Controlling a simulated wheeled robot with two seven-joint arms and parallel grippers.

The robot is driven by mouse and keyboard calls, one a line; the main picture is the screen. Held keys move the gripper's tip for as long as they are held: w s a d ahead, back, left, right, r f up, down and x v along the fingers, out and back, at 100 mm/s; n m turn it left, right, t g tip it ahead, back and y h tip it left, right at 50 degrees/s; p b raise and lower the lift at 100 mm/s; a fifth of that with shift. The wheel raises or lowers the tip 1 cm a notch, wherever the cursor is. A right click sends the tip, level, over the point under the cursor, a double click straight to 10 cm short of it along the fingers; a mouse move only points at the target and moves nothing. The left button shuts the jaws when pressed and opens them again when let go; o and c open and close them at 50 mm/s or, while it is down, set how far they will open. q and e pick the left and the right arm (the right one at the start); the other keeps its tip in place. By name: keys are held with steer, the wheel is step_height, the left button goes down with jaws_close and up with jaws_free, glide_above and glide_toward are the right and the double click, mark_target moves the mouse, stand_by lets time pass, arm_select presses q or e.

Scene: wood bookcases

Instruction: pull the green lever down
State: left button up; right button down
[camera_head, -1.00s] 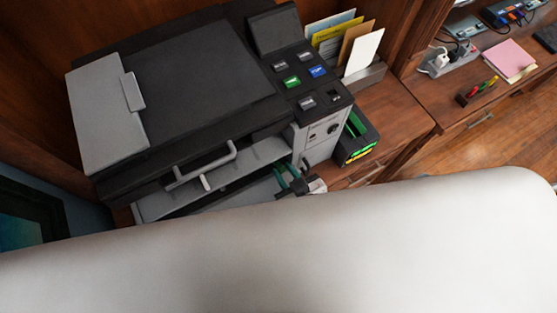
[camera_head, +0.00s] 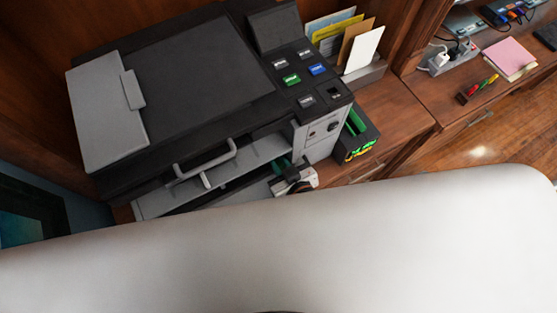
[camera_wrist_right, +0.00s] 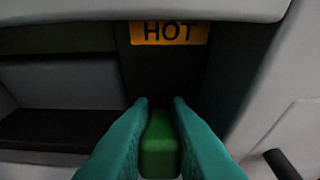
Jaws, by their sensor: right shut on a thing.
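The green lever (camera_wrist_right: 159,150) shows as a green block in the right wrist view, inside the printer's open front, below an orange "HOT" label (camera_wrist_right: 170,33). The teal fingers of my right gripper (camera_wrist_right: 160,104) stand on either side of the lever and are shut on it. In the head view my right gripper (camera_head: 283,164) reaches into the printer (camera_head: 190,90) at the right end of its front opening. The lever cannot be made out there. My left gripper is not in view.
A black box with green and yellow parts (camera_head: 357,136) stands right of the printer. Behind it is a holder with envelopes (camera_head: 362,50). A power strip (camera_head: 449,58) and pink notes (camera_head: 509,58) lie on the right desk. A large pale surface hides the lower picture.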

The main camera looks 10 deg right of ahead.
steer(key=t+b, duration=0.1)
steer(key=b, duration=0.1)
steer(key=f+t+b, duration=0.1)
steer(key=b, duration=0.1)
steer(key=shift+s+f+y, duration=0.2)
steer(key=shift+f+y, duration=0.05)
steer(key=shift+y, duration=0.15)
steer(key=shift+t+b, duration=0.35)
steer(key=shift+t, duration=0.05)
steer(key=shift+r+t, duration=0.25)
steer(key=shift+t, duration=0.05)
steer(key=c, duration=1.6)
jaws_free()
steer(key=shift+c, duration=0.2)
